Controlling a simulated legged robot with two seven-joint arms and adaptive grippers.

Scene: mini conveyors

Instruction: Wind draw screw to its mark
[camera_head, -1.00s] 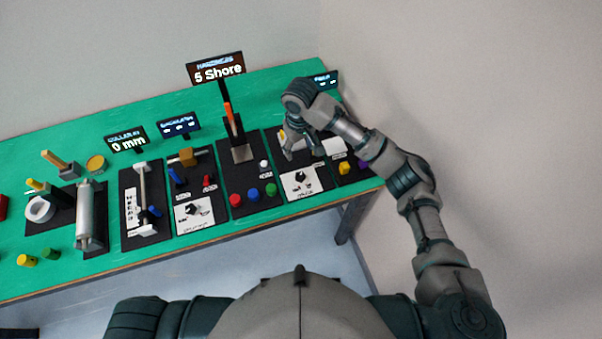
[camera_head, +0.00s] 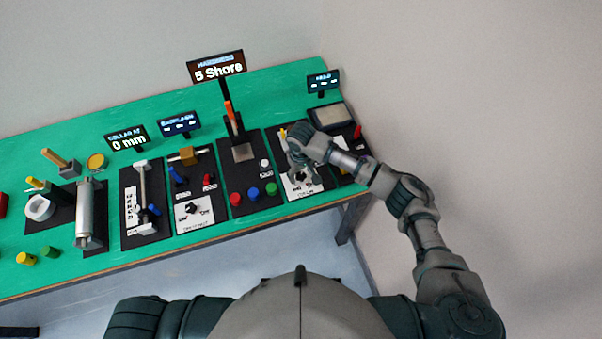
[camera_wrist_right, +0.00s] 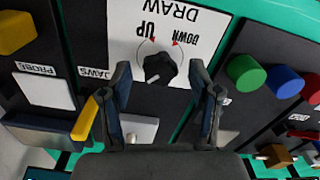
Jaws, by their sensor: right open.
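The black draw knob (camera_wrist_right: 158,68) sits on a white card (camera_wrist_right: 205,22) marked DRAW, UP and DOWN, with small red marks. A white line shows on the knob's edge. My right gripper (camera_wrist_right: 160,72) is open, and its two fingers frame the knob in the wrist view. I cannot tell whether they touch it. In the head view my right gripper (camera_head: 303,180) is over the same white card (camera_head: 298,193) and covers much of it. My left gripper is out of view.
A yellow lever (camera_wrist_right: 84,118) stands by the JAWS label, close to one finger. Green (camera_wrist_right: 245,73), blue (camera_wrist_right: 284,82) and red buttons are on the neighbouring panel. A similar white dial card (camera_head: 193,216) lies further left. A sign (camera_head: 218,68) reads 5 Shore.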

